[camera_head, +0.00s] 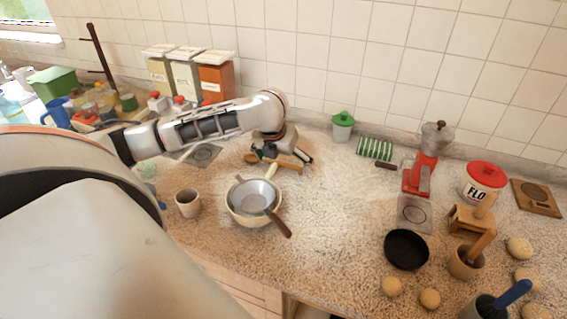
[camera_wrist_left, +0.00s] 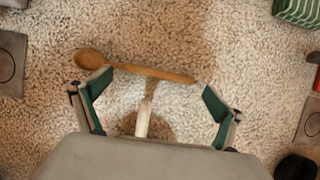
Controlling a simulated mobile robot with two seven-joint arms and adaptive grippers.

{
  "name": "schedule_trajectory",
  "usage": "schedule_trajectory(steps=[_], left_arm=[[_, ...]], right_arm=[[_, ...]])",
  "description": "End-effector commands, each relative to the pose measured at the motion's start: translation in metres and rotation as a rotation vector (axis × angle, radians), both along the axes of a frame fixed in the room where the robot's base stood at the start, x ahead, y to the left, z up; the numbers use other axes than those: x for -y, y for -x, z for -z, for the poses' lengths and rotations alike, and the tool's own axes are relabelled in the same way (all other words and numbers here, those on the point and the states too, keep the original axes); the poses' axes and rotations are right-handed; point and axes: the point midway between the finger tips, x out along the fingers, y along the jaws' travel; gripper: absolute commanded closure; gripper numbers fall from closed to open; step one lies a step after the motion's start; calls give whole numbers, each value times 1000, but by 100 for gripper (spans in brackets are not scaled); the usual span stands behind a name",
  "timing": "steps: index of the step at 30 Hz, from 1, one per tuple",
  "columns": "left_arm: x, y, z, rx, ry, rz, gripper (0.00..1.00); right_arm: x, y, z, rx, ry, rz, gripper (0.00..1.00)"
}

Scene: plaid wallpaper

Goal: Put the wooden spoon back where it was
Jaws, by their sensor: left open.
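The wooden spoon (camera_wrist_left: 155,72) lies crosswise just beyond my left fingertips in the left wrist view, its bowl to the left and its handle to the right. In the head view the spoon (camera_head: 289,164) shows on the worktop behind the cream bowl, partly covered by the gripper. My left gripper (camera_wrist_left: 158,88) is open and empty, its green-padded fingers spread over the spoon's span. In the head view my left gripper (camera_head: 283,151) is low over the worktop; the exact gap to the spoon cannot be told. My right gripper is not in view.
A cream bowl (camera_head: 233,214) holds a metal strainer (camera_head: 252,195); a pale handle (camera_wrist_left: 143,120) shows between my fingers. A cup (camera_head: 188,203) stands left of the bowl. Canisters (camera_head: 215,78) stand behind my arm. A black pan (camera_head: 406,250) is at right. The centre worktop is clear.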

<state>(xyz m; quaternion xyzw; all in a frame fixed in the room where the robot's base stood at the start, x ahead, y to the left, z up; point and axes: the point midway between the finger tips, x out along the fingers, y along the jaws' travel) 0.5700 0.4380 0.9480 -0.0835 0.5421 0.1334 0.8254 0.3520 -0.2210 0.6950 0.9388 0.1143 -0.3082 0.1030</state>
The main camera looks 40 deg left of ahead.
Motion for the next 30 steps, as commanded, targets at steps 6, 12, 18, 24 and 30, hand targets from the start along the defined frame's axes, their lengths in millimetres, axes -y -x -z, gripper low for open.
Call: schedule_trajectory(steps=[6, 12, 18, 24, 30], left_arm=[[4, 13, -36, 6, -2, 1, 4], [10, 28, -73, 4, -2, 2, 4], [13, 39, -97, 2, -1, 1, 4], [15, 43, -104, 0, -1, 1, 4], [15, 43, -104, 0, -1, 1, 4]], right_arm=[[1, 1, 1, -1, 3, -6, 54], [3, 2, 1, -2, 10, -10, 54], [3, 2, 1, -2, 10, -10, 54], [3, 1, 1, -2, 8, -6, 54], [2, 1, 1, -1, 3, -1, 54]])
